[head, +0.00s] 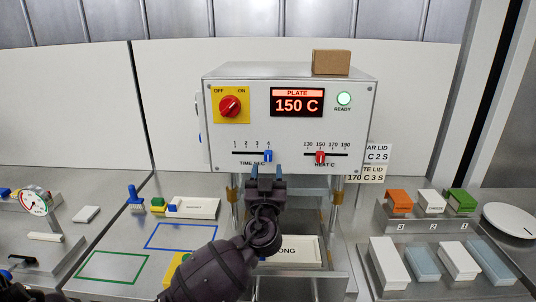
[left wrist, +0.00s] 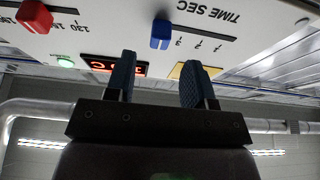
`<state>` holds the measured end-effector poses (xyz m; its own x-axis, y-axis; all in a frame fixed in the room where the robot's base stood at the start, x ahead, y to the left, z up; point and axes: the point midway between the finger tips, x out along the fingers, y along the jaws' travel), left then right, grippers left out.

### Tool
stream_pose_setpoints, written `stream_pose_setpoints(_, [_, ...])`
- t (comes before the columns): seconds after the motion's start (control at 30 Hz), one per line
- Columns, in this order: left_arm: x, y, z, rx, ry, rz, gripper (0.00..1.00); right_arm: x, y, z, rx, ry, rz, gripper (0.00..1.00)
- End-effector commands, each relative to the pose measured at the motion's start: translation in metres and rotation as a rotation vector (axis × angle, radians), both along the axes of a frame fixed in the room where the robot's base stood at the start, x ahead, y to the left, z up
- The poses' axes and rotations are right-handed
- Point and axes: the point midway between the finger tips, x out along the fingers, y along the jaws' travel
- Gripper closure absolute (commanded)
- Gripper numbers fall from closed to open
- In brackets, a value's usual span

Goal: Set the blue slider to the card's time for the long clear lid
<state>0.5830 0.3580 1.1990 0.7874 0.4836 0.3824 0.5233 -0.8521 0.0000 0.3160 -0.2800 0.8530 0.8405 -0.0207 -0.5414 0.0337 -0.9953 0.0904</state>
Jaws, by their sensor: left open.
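The blue slider (head: 267,156) stands at the 4 end of the TIME SEC scale, on the white front of the sealing machine (head: 222,140). It also shows upside down in the left wrist view (left wrist: 160,35). My left gripper (head: 265,173) is open just below the slider, its fingers apart and empty; the fingers (left wrist: 157,68) point at the panel in the left wrist view. I cannot tell the exact gap to the slider. The upper card (head: 378,152) is partly hidden behind the machine; it reads "AR LID" and "C 2 S". The lower card (head: 368,174) reads "TE LID" and "170 C 3 S".
The red HEAT slider (head: 320,157) is near 150, right of the blue one. The plate display (head: 297,102) reads 150 C and the READY lamp (head: 344,99) is green. A LONG tray (head: 300,250) lies below. Lids and boxes (head: 460,262) stand at the right.

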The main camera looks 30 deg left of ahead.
Motion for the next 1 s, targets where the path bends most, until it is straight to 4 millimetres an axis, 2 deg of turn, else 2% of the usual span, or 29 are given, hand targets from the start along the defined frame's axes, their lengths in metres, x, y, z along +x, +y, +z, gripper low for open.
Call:
stream_pose_setpoints(0.1, [0.016, 0.009, 0.010, 0.003, 0.001, 0.001, 0.51, 0.000, 0.000, 0.008, 0.001, 0.000, 0.001, 0.51])
stream_pose_setpoints(0.3, [0.032, 0.019, 0.016, 0.001, 0.001, -0.001, 0.51, -0.002, 0.001, 0.008, 0.004, 0.012, -0.003, 0.51])
stream_pose_setpoints(0.7, [0.037, 0.022, 0.017, -0.001, 0.001, 0.000, 0.51, -0.002, 0.003, 0.007, 0.010, 0.013, -0.005, 0.51])
stream_pose_setpoints(0.77, [0.037, 0.022, 0.017, -0.001, 0.001, 0.000, 0.57, -0.002, 0.003, 0.007, 0.010, 0.012, -0.005, 0.51])
stream_pose_setpoints(1.0, [0.036, 0.022, 0.017, -0.001, 0.001, 0.000, 0.94, -0.002, 0.003, 0.009, 0.008, 0.010, -0.004, 0.51])
